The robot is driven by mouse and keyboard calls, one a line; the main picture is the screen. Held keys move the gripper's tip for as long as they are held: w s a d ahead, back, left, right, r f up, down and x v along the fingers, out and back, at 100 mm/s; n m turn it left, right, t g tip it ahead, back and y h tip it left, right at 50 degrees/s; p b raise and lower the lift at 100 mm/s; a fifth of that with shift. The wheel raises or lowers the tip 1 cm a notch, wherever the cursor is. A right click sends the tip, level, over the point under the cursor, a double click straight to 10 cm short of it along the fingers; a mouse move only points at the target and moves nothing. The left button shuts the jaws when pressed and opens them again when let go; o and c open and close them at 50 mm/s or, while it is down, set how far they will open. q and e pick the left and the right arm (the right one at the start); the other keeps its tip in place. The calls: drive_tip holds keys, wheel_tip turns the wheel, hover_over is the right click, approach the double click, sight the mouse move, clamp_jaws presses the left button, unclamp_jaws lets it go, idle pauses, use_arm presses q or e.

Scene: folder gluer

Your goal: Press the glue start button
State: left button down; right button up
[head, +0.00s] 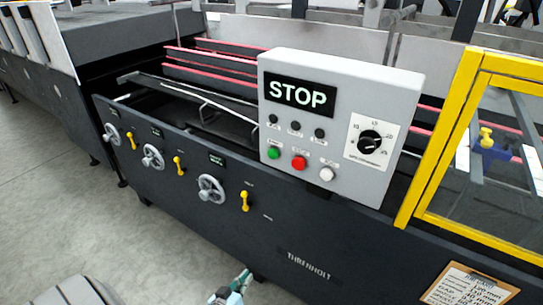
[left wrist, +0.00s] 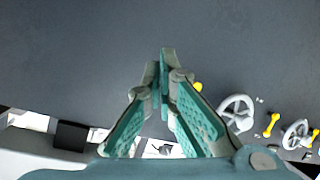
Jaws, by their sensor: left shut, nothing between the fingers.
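A grey control box (head: 340,85) carries a display reading STOP (head: 297,96). Below the display are a green button (head: 274,153), a red button (head: 299,162) and a white button (head: 327,174), with labels too small to read surely. My left gripper (head: 243,276) is low at the bottom edge of the head view, below and left of the buttons and well apart from them. In the left wrist view its fingers (left wrist: 164,72) are shut at the tips, with nothing between them. The buttons are not in the left wrist view. My right gripper is not in view.
The dark machine panel (head: 180,210) has handwheels (head: 211,190) and yellow levers (head: 245,201) sticking out. Small black knobs (head: 295,126) and a dial (head: 370,142) are on the box. A yellow guard frame (head: 440,135) stands right, a clipboard (head: 470,285) below it. Floor at left is free.

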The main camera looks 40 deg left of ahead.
sight(273, 154)
use_arm(q)
drive_tip(key=w+a+r+n+t+y, duration=0.1)
drive_tip(key=w+r+n+t, duration=0.2)
drive_tip(key=r, duration=0.6)
drive_tip(key=w+a+r+t, duration=0.1)
drive_tip(key=w+r+t, duration=0.25)
drive_tip(key=r, duration=0.45)
wheel_tip(273, 154, up, 18)
drive_tip(key=a+n+t+y, duration=0.2)
drive_tip(key=n+t+y, duration=0.1)
drive_tip(key=n+t, duration=0.2)
drive_tip(key=shift+s+n+t+p, duration=0.3)
drive_tip(key=shift+s+n+t, duration=0.1)
drive_tip(key=shift+t, duration=0.25)
drive_tip(key=shift+f, duration=0.1)
drive_tip(key=w+b, duration=0.5)
drive_tip(key=w, duration=0.4)
drive_tip(key=shift+s+a, duration=0.1)
